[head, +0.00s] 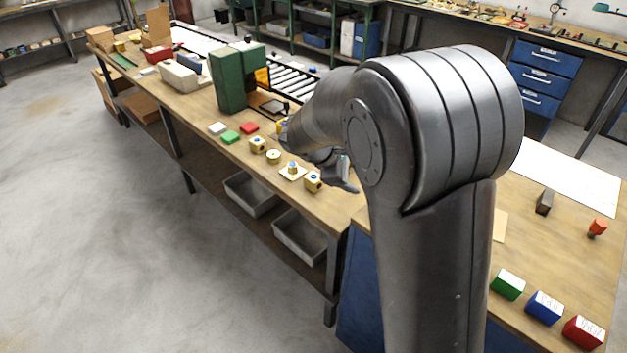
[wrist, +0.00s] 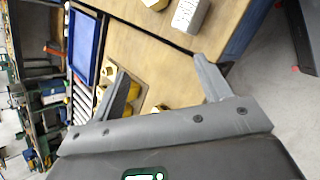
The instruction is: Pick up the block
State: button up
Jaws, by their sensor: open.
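Several brass-coloured blocks stand in a row near the front edge of the long workbench in the head view, among them one with a hole (head: 258,145) and one at the right end of the row (head: 312,181). I cannot tell which is the task's block. My gripper (head: 346,174) is just right of that row, partly hidden by my arm. In the wrist view my gripper (wrist: 160,65) is open, with nothing between its fingers. Brass pieces (wrist: 132,91) show beyond the fingers, and a pale grey block (wrist: 190,14) lies farther out at the top.
White, green and red (head: 250,127) pieces lie left of the brass row. A green machine (head: 232,78) stands behind them. Green, blue (head: 544,308) and red blocks sit on the right bench. A blue tray (wrist: 85,42) shows in the wrist view. Open floor lies left.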

jog(key=w+a+f+n+t+h, duration=0.2)
jog(key=w+a+f+n+t, duration=0.1)
jog(key=w+a+f+n, duration=0.4)
jog(key=n+t, duration=0.2)
jog(key=n, duration=0.3)
send_near(317, 178)
jog(key=shift+w+f, duration=0.2)
jog(key=shift+f, duration=0.4)
jog(key=shift+w+f, duration=0.2)
jog(key=shift+f, duration=0.35)
jog(key=shift+w+a+f+t, duration=0.1)
jog(key=shift+w+f+t, duration=0.05)
jog(key=shift+t, duration=0.15)
jog(key=x, duration=0.5)
jog(key=shift+w, duration=0.1)
jog(key=x, duration=0.5)
jog(key=shift+w+d, duration=0.2)
jog(key=shift+r, duration=0.3)
jog(key=c, duration=1.5)
